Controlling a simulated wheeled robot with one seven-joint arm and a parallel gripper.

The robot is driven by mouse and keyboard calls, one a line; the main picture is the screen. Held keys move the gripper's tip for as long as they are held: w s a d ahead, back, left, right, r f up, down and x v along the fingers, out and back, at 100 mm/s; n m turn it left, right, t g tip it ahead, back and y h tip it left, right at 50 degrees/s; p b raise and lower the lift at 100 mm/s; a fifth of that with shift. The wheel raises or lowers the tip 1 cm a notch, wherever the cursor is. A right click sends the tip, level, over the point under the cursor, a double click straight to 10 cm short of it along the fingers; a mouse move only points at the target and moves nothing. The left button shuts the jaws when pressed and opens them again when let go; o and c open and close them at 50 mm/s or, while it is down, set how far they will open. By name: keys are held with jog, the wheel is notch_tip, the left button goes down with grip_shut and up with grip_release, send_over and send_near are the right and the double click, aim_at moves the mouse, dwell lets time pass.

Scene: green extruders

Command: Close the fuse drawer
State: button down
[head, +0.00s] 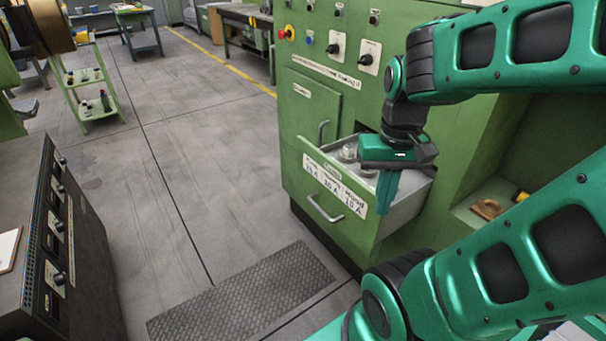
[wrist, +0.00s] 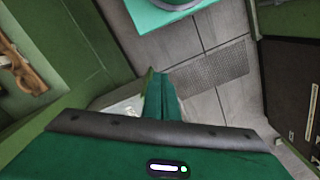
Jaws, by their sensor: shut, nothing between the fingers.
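The fuse drawer (head: 338,188) is pulled out of the green cabinet (head: 312,88) in the head view. Its green front has a labelled plate and a grey bar handle (head: 324,208). Round pale items (head: 349,152) lie inside it. The fingers hold nothing. In the wrist view the shut fingers (wrist: 162,98) show in the middle, beside a small part of the drawer's pale inside (wrist: 128,104). I cannot tell whether the fingers touch the drawer.
A dark control box (head: 70,240) stands at the left. A metal floor plate (head: 245,295) lies in front of the cabinet. A recess right of the drawer holds a wooden-handled tool (head: 487,208). The floor (head: 150,160) left of the drawer is clear.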

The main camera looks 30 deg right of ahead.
jog(key=w+d+r+n+h, duration=0.1)
jog(key=w+n, duration=0.7)
jog(key=n+h, duration=0.4)
jog(key=n, duration=1.3)
send_near(306, 174)
jog(key=s+a+r, duration=0.3)
jog(key=s+a, duration=0.1)
jog(key=a, duration=0.2)
jog(key=d+f, duration=0.2)
jog(key=f, duration=0.1)
jog(key=d+f, duration=0.5)
jog(key=shift+w+d+f, duration=0.15)
jog(key=shift+d+f, duration=0.2)
jog(key=shift+f, duration=0.05)
